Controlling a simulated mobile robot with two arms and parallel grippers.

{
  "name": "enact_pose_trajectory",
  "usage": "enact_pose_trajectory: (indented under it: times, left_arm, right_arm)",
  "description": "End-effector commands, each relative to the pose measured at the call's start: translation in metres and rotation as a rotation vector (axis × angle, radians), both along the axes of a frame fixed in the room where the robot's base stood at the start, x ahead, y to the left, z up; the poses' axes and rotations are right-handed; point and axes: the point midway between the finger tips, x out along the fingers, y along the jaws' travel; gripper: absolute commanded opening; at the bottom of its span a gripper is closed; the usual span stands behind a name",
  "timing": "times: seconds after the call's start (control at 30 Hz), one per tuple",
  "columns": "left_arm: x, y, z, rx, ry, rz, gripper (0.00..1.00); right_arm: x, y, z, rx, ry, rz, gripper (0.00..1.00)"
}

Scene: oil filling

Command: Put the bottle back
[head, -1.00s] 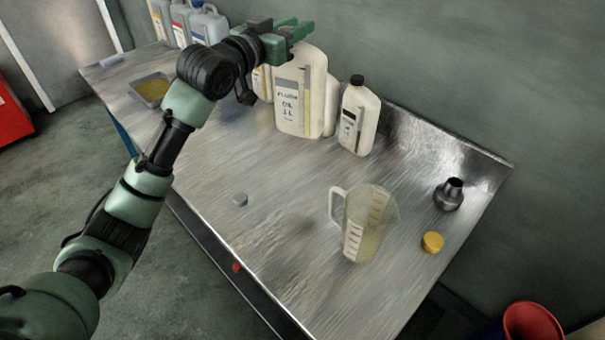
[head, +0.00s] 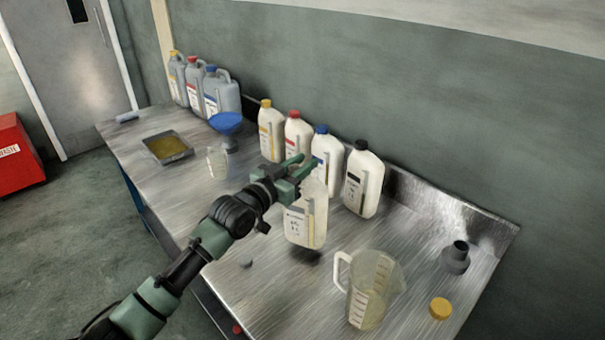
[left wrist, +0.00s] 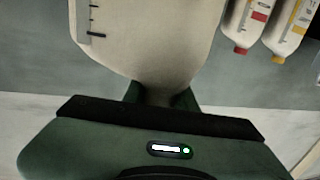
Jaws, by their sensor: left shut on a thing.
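My left gripper (head: 298,176) is shut on the neck of a white oil bottle (head: 308,225). The bottle hangs upright in front of the row of bottles, and a dark shadow lies under it, so it seems a little above the table (head: 290,300). Its top is hidden by the fingers. In the left wrist view the bottle (left wrist: 150,40) fills the upper middle, with its neck between my fingers (left wrist: 165,97). My right gripper is not in view.
Behind stand white bottles with yellow (head: 271,135), red (head: 298,135), blue (head: 325,160) and black (head: 363,180) caps. A tray (head: 167,148) sits far left.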

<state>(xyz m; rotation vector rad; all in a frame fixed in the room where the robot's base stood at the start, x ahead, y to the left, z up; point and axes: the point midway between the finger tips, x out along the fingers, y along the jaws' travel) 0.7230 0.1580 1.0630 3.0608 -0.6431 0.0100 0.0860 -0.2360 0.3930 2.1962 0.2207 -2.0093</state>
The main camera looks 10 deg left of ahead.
Motion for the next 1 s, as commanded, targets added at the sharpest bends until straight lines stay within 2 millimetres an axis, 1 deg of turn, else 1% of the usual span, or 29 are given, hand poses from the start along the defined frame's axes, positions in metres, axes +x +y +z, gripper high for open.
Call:
enact_pose_trajectory:
  times: [0.1, 0.2, 0.6, 0.63, 0.67, 0.7, 1.0]
  left_arm:
    - [0.000, 0.000, -0.017, -0.001, -0.002, 0.000, 0.00]
    - [0.000, 0.000, -0.026, -0.003, -0.003, 0.000, 0.00]
    - [0.000, 0.000, -0.031, -0.002, -0.005, 0.000, 0.00]
    - [0.000, 0.000, -0.035, 0.001, 0.003, 0.000, 0.30]
    - [0.000, 0.000, -0.034, 0.001, 0.003, 0.000, 0.38]
    - [0.000, 0.000, -0.034, 0.001, 0.003, 0.000, 0.49]
    - [0.000, 0.000, -0.033, 0.001, 0.003, 0.000, 0.49]
  right_arm:
    - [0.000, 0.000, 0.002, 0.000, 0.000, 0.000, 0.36]
    - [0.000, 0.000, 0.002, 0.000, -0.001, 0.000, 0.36]
    - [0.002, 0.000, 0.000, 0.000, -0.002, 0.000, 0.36]
    - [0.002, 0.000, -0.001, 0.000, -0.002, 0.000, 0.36]
    - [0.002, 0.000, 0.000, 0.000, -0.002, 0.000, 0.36]
    - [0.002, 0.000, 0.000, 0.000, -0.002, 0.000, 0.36]
    - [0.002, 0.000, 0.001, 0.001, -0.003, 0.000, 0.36]
